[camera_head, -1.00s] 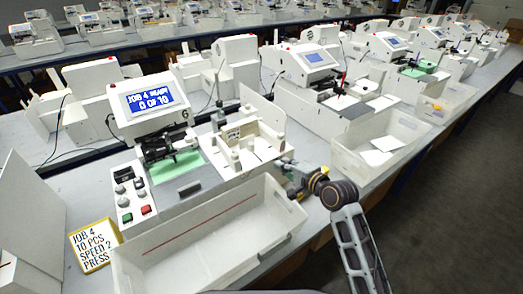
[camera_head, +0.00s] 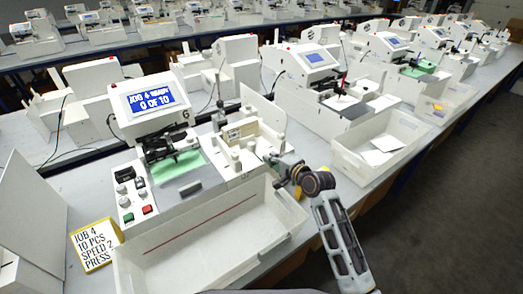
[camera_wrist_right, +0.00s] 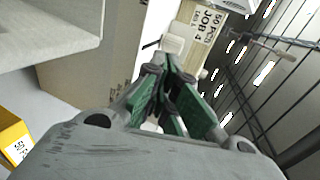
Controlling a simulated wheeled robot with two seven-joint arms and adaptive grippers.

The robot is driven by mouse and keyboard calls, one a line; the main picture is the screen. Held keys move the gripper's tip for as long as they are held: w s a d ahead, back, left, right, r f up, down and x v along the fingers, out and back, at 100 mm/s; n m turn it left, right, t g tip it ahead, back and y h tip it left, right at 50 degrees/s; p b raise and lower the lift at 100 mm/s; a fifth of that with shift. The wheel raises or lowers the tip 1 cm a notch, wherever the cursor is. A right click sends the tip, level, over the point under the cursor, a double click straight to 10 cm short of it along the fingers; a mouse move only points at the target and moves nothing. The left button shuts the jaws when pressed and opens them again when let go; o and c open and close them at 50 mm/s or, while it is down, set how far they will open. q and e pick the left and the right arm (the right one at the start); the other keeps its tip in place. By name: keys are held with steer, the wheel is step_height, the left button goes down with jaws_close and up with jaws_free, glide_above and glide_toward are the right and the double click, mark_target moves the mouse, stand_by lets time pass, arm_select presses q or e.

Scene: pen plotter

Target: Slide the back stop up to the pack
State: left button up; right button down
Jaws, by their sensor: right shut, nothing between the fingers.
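The pack (camera_head: 241,131), a pale block with a printed label, sits in the white feed tray of the near machine. It also shows in the right wrist view (camera_wrist_right: 204,27), its label reading JOB 4. A white upright piece, which looks like the back stop (camera_head: 270,144), stands at the pack's right end. A white knob (camera_wrist_right: 173,43), probably part of it, shows just beyond my fingertips in the wrist view. My right gripper (camera_head: 275,163) is shut and empty at the tray's right end. Whether it touches the stop I cannot tell. My left gripper is out of view.
A large white bin (camera_head: 210,235) stands in front of the tray, below my right gripper. A yellow-edged job card (camera_head: 95,245) stands at left. Another white bin (camera_head: 385,145) is at right.

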mark_target(257, 151)
steer(key=shift+x, duration=1.55)
steer(key=shift+w+a+p, duration=0.2)
steer(key=shift+w+a, duration=0.35)
steer(key=shift+w, duration=0.25)
steer(key=shift+w+a+p, duration=0.15)
steer(key=shift+w+a, duration=0.35)
steer(key=shift+w, duration=0.25)
steer(key=shift+w+a, duration=0.55)
steer(key=shift+w, duration=0.25)
steer(key=shift+w+a, duration=0.5)
steer(key=shift+w, duration=0.3)
steer(key=shift+s+d, duration=0.1)
steer(key=shift+s, duration=0.05)
